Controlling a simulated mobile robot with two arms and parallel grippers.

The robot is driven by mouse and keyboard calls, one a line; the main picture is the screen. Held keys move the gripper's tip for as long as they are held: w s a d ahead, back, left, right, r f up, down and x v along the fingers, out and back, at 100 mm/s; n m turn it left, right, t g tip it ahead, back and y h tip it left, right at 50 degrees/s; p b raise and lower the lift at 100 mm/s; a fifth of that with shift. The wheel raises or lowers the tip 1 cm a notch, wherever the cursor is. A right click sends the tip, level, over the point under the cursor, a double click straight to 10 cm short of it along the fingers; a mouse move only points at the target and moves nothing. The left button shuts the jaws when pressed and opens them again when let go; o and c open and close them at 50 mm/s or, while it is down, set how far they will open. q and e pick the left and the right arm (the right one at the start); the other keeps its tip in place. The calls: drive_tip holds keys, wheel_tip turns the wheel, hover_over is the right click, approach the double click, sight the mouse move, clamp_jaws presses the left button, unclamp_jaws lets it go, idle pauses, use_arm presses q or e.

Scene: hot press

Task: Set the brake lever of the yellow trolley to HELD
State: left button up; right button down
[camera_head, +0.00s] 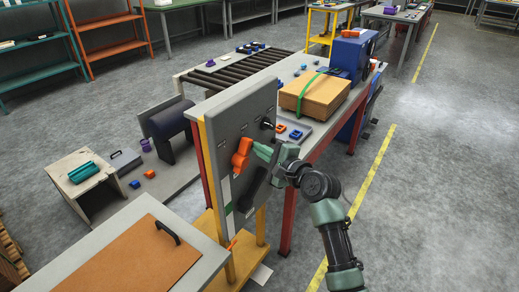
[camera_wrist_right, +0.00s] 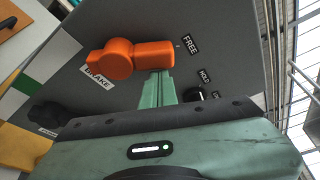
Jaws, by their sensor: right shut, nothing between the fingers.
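The orange brake lever (camera_head: 241,152) is on the upright grey panel (camera_head: 235,112) of the yellow-framed trolley (camera_head: 262,226). In the right wrist view the lever (camera_wrist_right: 128,57) points its handle at the FREE label (camera_wrist_right: 190,45). The HOLD label (camera_wrist_right: 204,75) sits below FREE on the same panel. The BRAKE label (camera_wrist_right: 97,79) is partly hidden by the lever's hub. My right gripper (camera_head: 262,152) is shut and empty, its green fingertips (camera_wrist_right: 157,80) just below the lever's handle; I cannot tell whether they touch it. My left gripper is out of view.
Black knobs sit on the panel, one near my fingers (camera_wrist_right: 194,94) and one at the left (camera_wrist_right: 48,115). A table with a cardboard box (camera_head: 312,96) stands behind the panel. A brown-topped bench (camera_head: 130,262) is at front left. The floor at right is clear.

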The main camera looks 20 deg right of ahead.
drive_tip(key=shift+a+r, duration=0.1)
drive_tip(key=shift+r, duration=0.05)
drive_tip(key=n, duration=0.2)
drive_tip(key=s+a+n+t+b, duration=0.1)
drive_tip(key=shift+a+r+n, duration=0.15)
drive_tip(key=shift+r+n, duration=0.25)
drive_tip(key=n+b, duration=0.1)
drive_tip(key=n, duration=0.1)
drive_tip(key=s+a+n+t+y+b, duration=0.1)
drive_tip(key=n+b, duration=0.1)
drive_tip(key=s+a+n+t+b, duration=0.1)
drive_tip(key=n+b, duration=0.1)
drive_tip(key=n, duration=0.1)
drive_tip(key=shift+a+r+y, duration=0.2)
drive_tip(key=shift+r+y, duration=0.1)
drive_tip(key=shift+y, duration=0.1)
